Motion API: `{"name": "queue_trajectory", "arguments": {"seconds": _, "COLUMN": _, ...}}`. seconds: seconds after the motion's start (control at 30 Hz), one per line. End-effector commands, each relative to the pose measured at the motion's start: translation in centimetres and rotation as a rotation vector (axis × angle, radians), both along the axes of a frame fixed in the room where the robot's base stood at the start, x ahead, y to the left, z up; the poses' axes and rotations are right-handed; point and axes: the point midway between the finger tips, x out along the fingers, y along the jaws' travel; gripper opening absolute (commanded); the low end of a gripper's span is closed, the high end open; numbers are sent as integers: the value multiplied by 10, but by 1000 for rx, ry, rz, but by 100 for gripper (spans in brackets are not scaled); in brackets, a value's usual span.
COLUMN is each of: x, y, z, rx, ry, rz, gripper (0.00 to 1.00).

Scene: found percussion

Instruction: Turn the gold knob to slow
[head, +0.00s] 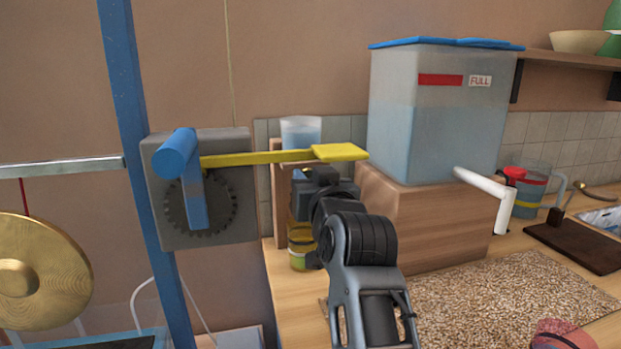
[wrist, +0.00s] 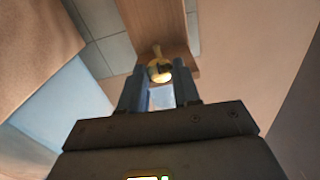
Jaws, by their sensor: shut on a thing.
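The gold knob (wrist: 155,66) shows in the wrist view on a wooden upright (wrist: 158,20), right at my fingertips. My gripper (wrist: 159,78) is shut on it, with one finger on each side. How far the knob is turned cannot be made out, and no slow mark is readable. In the head view my arm reaches away toward the wooden upright left of the tank stand. There my own wrist and gripper hide the knob.
A yellow paddle (head: 340,152) on a bar reaches over my gripper from a grey gear box (head: 222,228). A tank marked FULL (head: 425,135) stands on a wooden block (head: 440,215) at right. A white spout (head: 485,182) sticks out from it. A gong (head: 62,270) hangs at left.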

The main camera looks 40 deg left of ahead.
Motion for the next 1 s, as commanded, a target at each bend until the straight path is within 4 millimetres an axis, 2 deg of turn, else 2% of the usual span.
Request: {"name": "queue_trajectory", "arguments": {"seconds": 1.0, "x": 0, "y": 0, "z": 3, "rx": 589, "ry": 693, "rz": -1, "gripper": 1}}
